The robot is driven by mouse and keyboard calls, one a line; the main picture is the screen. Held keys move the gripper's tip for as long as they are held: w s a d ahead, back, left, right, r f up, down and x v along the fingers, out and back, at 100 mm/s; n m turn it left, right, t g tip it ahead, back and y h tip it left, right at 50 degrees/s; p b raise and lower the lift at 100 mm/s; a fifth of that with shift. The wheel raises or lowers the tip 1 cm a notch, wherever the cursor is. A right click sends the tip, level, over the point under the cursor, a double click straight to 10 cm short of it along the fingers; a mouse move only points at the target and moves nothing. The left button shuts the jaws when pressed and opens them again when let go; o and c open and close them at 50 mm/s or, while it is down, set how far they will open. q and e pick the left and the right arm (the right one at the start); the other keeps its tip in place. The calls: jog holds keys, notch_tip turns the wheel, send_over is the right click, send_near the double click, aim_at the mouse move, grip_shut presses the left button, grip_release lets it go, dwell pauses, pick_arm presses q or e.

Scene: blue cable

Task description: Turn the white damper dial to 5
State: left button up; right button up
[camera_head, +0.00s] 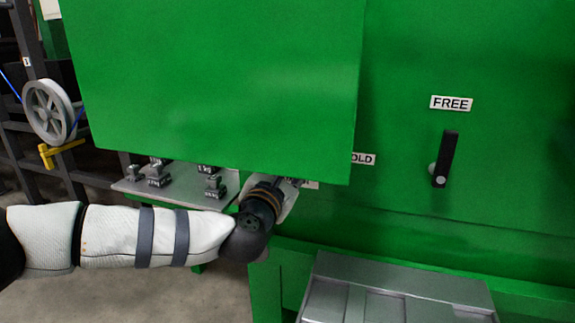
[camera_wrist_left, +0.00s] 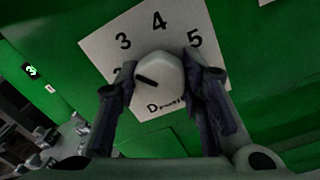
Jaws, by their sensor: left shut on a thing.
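In the left wrist view, the white damper dial (camera_wrist_left: 166,72) sits on a white plate (camera_wrist_left: 100,42) with black numbers. The 3, 4 and 5 are readable, and a number below the 3 is partly covered by a finger. The dial's black mark points left, below the 3. My left gripper (camera_wrist_left: 160,78) has one finger on each side of the dial and is shut on it. In the head view, my left gripper's front is mostly hidden behind a large green panel (camera_head: 220,75), and the dial is not visible there. My right gripper is not in view.
A grey shelf (camera_head: 130,188) with several small weights stands left of my wrist. On the green wall, a black handle (camera_head: 445,155) sits below a FREE label (camera_head: 451,103). A grey metal tray (camera_head: 335,268) is at the lower right. The green panel overhangs my wrist.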

pick_arm(q)
jog(key=m+p, duration=0.1)
jog(key=m, duration=0.3)
jog(key=m+p, duration=0.1)
jog(key=m, duration=0.3)
jog(key=shift+m, duration=0.3)
jog(key=m+p, duration=0.2)
jog(key=m, duration=0.2)
jog(key=shift+m+p, duration=0.55)
jog(key=shift+m, duration=1.25)
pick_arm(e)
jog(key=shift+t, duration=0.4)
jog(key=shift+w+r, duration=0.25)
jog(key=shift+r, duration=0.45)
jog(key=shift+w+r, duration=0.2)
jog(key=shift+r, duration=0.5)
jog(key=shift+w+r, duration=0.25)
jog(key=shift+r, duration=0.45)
pick_arm(q)
jog(key=shift+f+m, duration=0.1)
jog(key=shift+m, duration=0.2)
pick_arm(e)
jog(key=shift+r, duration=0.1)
pick_arm(q)
jog(key=o, duration=1.1)
jog(key=shift+o, duration=0.2)
jog(key=shift+s+a, duration=0.1)
